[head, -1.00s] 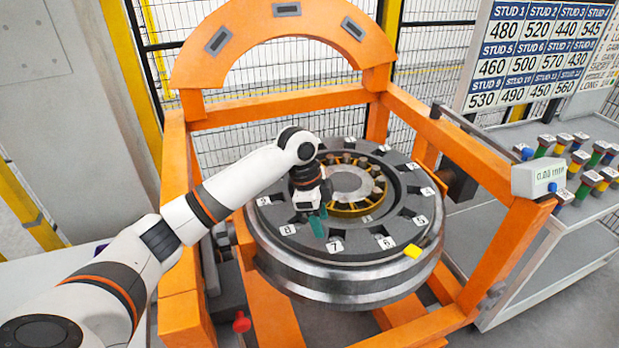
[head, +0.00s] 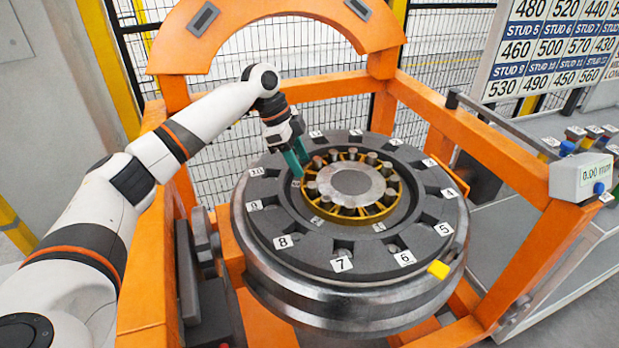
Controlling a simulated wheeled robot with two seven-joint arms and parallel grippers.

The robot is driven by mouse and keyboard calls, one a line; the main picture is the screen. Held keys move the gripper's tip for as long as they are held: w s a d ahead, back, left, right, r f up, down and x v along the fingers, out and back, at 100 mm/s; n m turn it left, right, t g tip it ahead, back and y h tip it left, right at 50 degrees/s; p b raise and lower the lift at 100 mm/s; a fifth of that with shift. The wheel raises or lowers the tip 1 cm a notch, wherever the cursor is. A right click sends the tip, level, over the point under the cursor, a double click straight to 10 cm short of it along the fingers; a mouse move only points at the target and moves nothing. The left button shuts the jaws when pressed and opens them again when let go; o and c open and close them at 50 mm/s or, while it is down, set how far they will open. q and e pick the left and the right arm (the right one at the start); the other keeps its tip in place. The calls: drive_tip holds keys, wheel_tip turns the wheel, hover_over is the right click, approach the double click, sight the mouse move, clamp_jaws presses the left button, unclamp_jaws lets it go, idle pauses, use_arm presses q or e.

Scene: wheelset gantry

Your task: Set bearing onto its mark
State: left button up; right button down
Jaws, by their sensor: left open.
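The bearing (head: 352,182) is a grey disc in a yellow cage with several rollers around it. It sits in the middle of the dark wheel ring (head: 273,219), which carries numbered labels and slots. My left gripper (head: 298,168) is open, with teal fingers pointing down at the bearing's upper left edge. I cannot tell whether the fingers touch it. A yellow mark (head: 438,270) is on the ring's front right edge, near label 5. My right gripper is not in view.
An orange gantry frame (head: 527,262) surrounds the wheel, with an arch (head: 270,18) behind. A readout box (head: 580,177) showing 0.00 mm is on the right post. A stud chart (head: 545,50) and a cart with coloured studs stand right. Black mesh fencing is behind.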

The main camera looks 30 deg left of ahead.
sight(312, 184)
use_arm(q)
drive_tip(key=x, duration=0.3)
drive_tip(key=p+x, duration=0.1)
drive_tip(key=x, duration=0.2)
drive_tip(key=shift+w+a, duration=0.1)
drive_tip(key=shift+w, duration=0.15)
drive_tip(key=shift+f, duration=0.5)
drive_tip(key=shift+c, duration=1.4)
drive_tip(key=c, duration=0.6)
clamp_jaws()
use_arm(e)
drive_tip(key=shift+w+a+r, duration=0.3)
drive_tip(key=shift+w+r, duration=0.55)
